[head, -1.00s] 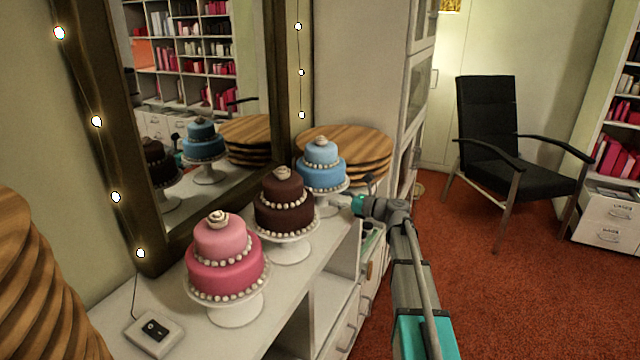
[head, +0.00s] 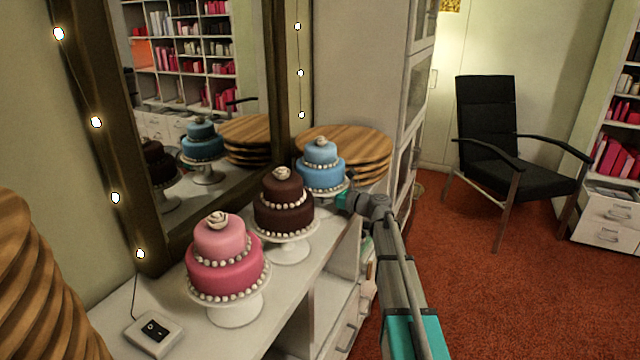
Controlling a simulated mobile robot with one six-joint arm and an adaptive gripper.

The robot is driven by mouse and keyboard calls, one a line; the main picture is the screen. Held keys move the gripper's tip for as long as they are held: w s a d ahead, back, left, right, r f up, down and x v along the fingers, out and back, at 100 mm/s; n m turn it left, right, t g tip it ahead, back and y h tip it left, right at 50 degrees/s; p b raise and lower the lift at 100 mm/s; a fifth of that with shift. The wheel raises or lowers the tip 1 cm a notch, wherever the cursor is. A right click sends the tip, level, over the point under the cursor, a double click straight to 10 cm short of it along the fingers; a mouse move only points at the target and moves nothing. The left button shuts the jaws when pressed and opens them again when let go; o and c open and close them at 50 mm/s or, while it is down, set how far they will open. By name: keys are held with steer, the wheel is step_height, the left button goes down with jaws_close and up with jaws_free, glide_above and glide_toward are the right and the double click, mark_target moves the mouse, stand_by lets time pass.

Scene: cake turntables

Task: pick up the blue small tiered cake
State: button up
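The blue small tiered cake (head: 321,170) stands upright on a white pedestal stand (head: 329,204) at the far end of the white dresser top. It has two tiers with white beads around the edges and a pale rose on top. My gripper (head: 343,198) is at the right side of the stand, low and close beneath the cake. Its fingers are mostly hidden, so I cannot tell whether they are open or shut, or whether they touch the stand.
A brown cake (head: 284,212) and a pink cake (head: 226,267) stand nearer on the dresser (head: 262,338). Stacked wooden boards (head: 362,142) are behind the blue cake. A mirror (head: 160,235) borders the left. A switch box (head: 153,332) lies in front.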

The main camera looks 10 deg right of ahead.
steer(key=shift+c, duration=0.3)
jaws_close()
stand_by(0.6)
